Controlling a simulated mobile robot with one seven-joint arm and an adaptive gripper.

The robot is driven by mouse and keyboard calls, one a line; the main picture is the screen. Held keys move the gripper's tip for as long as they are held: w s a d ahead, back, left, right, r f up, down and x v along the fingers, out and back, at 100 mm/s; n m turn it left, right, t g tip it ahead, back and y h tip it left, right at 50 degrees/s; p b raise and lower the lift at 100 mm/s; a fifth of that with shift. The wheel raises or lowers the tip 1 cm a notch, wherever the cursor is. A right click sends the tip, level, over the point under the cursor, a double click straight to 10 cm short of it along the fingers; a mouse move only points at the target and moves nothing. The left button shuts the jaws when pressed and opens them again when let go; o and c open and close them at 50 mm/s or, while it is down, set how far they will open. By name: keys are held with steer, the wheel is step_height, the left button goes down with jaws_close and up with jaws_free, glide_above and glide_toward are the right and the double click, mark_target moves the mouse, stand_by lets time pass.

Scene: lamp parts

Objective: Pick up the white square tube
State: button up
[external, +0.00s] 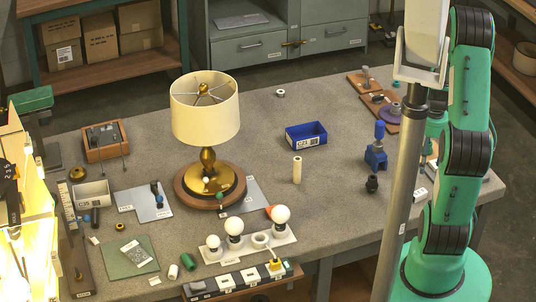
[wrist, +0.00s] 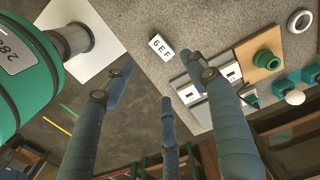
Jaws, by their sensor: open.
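A pale, off-white upright tube (external: 297,170) stands on the grey table in the external view, right of the lamp and in front of the blue bin. It is too small to tell whether its sides are square. I cannot make it out in the wrist view. My gripper (wrist: 158,82) shows in the wrist view with its blue-grey fingers spread apart and nothing between them. In the external view my green arm rises at the right; my gripper cannot be made out there, so its distance from the tube is unclear.
The lamp (external: 207,110) stands left of the tube. A blue bin (external: 306,140) is behind it, and a strip with white bulbs (external: 281,240) is in front. A blue vise-like tool (external: 376,158) stands to the right. A grey pole (external: 404,180) crosses the right side.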

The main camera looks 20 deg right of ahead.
steer(key=shift+f, duration=0.1)
steer(key=b, duration=0.2)
glide_above(421, 193)
steer(key=shift+w+f, duration=0.1)
steer(key=shift+f, duration=4.1)
steer(key=shift+f+b, duration=0.4)
steer(key=shift+f, duration=2.25)
steer(key=shift+c, duration=0.5)
steer(key=c, duration=1.2)
